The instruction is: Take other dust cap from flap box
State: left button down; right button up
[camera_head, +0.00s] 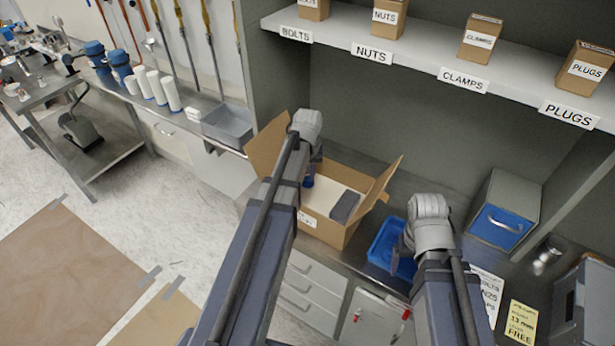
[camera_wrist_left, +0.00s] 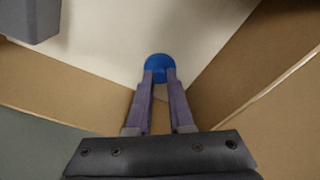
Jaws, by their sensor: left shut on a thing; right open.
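The open flap box (camera_head: 322,229) is a brown cardboard box on the bench with its flaps standing up. My left gripper (camera_head: 309,179) reaches down into it from above. In the left wrist view my left gripper (camera_wrist_left: 159,80) is shut on a round blue dust cap (camera_wrist_left: 158,62), close to a corner of the box and over its pale floor. The cap also shows as a small blue spot in the head view (camera_head: 308,183). Whether it touches the floor I cannot tell. My right gripper (camera_head: 401,258) is open over the blue tray (camera_head: 378,248), right of the box.
A dark grey block (camera_head: 345,206) lies in the box and also shows in the left wrist view (camera_wrist_left: 30,18). A grey case with a blue front (camera_head: 503,222) stands at the right. A shelf (camera_head: 410,62) with labelled boxes runs above. A grey bin (camera_head: 229,124) stands left of the box.

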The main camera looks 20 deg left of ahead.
notch_tip(320, 180, up, 10)
jog(key=p, duration=0.9)
jog(key=shift+p, duration=0.35)
